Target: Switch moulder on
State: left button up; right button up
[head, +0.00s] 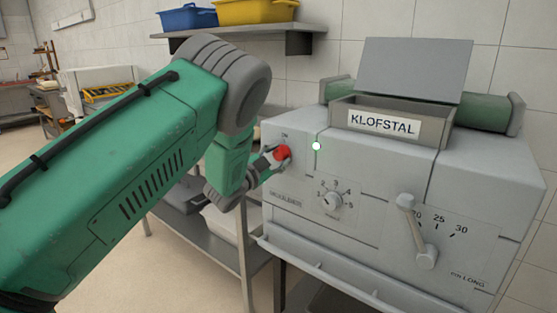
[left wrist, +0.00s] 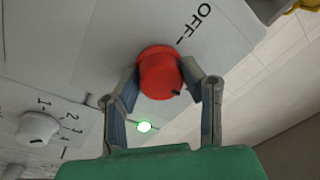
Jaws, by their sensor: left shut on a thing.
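The moulder (head: 375,200) is a grey machine with a "KLOFSTAL" plate on its hopper. Its red switch knob (head: 283,152) is at the upper left of the front, below a small "ON" mark. My left gripper (head: 272,160) is shut on this knob, its fingers on either side. In the left wrist view the red knob (left wrist: 160,72) sits between the fingertips of my left gripper (left wrist: 170,85), with "OFF" printed beside it and a dark mark on its edge. My right gripper is out of view.
A numbered dial (head: 330,201) and a lever (head: 416,230) with a scale are on the moulder's front. A metal table (head: 217,235) stands left of it. A wall shelf (head: 255,30) holds blue and yellow bins. Floor is open at the lower left.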

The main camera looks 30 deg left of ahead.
pick_arm(q)
jog(key=shift+w+r+m, duration=0.1)
jog(key=shift+r+m, duration=0.2)
jog(key=shift+m, duration=0.1)
jog(key=o, duration=1.1)
jog(key=shift+o, duration=0.2)
jog(key=shift+w+d+f, duration=0.1)
jog(key=shift+f, duration=0.1)
jog(key=s+a+f, duration=0.1)
jog(key=s, duration=1.1)
jog(key=shift+f, duration=0.25)
jog(key=shift+w, duration=0.1)
